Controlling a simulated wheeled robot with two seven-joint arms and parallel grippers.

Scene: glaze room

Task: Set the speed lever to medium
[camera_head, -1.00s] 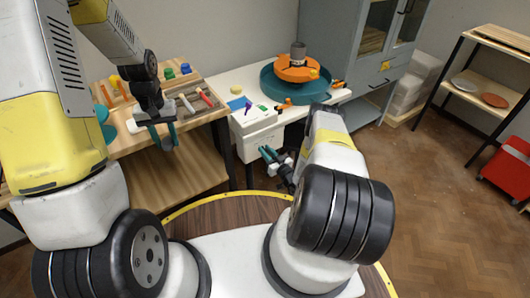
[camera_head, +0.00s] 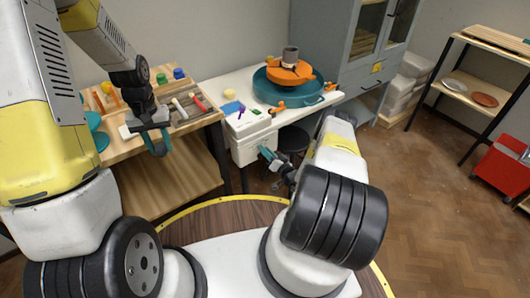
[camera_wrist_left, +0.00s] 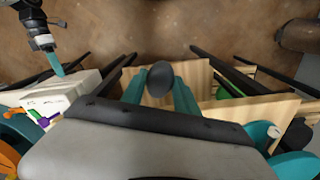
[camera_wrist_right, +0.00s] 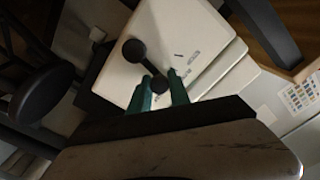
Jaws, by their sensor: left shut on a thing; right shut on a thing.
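The speed lever (camera_wrist_right: 148,68) is a black bar with a round knob at each end, on the face of a white box (camera_wrist_right: 195,30) below the potter's wheel (camera_head: 290,88). Small label marks sit beside it on the box. My right gripper (camera_wrist_right: 160,92) has its teal fingers on either side of the lever's nearer knob and is shut on it. In the head view my right gripper (camera_head: 268,156) reaches the white box (camera_head: 253,145); the lever is too small to make out there. My left gripper (camera_head: 160,145) is shut on a dark rounded thing (camera_wrist_left: 160,78) by the wooden table.
The wooden table (camera_head: 130,148) with tools stands at the left. A white table (camera_head: 215,88) carries the wheel, a yellow sponge and small tools. A dark stool (camera_head: 292,139) is beside the white box.

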